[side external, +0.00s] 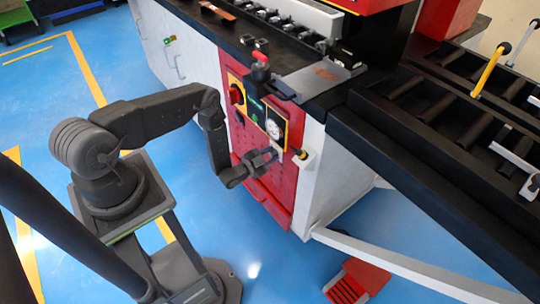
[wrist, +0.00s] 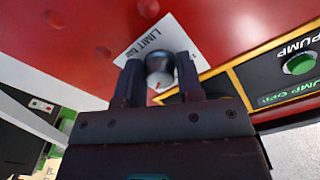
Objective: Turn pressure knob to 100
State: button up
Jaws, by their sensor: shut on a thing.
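The pressure knob (wrist: 159,66) is a small dark round knob with a shiny face and a small red mark. In the wrist view it sits between the two fingers of my gripper (wrist: 160,78), which are shut on it. A white label reading "LIMIT bar" (wrist: 150,42) lies behind the knob on the red panel. In the side view my gripper (side external: 270,158) is at the machine's front panel and hides the knob. The round white-faced pressure gauge (side external: 273,128) sits just above my gripper. Its reading is too small to tell.
A green pump button (wrist: 299,64) shows in the wrist view. A white holder (side external: 304,160) juts out right of my gripper. A red foot pedal (side external: 347,284) lies on the floor.

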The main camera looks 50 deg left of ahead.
jog(key=shift+n, duration=0.4)
jog(key=n, duration=1.7)
jog(key=shift+d+n, duration=0.1)
jog(key=shift+n, duration=0.2)
jog(key=n, duration=0.5)
jog(key=shift+n, duration=0.4)
jog(key=o, duration=0.9)
